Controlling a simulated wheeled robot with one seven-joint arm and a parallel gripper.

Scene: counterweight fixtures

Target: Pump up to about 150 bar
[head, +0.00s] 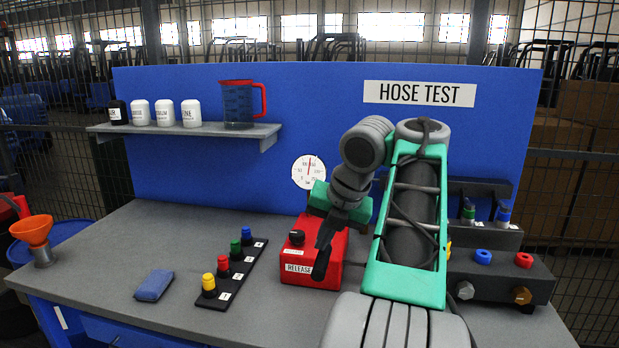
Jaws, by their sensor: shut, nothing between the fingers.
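The red pump unit (321,274) sits on the bench under the blue board, with a RELEASE label and a black knob (297,238) on its left side. A round white gauge (304,180) stands behind it. Its red needle points about straight up, but the numbers are too small to read. My gripper (320,268) is shut and empty, pointing down in front of the pump unit. I cannot tell whether it touches the unit. My arm hides the right part of the pump, and no pump lever can be made out.
A black strip with coloured caps (231,275) and a blue cloth (154,285) lie left of the pump. A dark fitting block (498,276) stands at the right. A shelf (190,131) holds white jars and a jug (238,104). The bench's left middle is clear.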

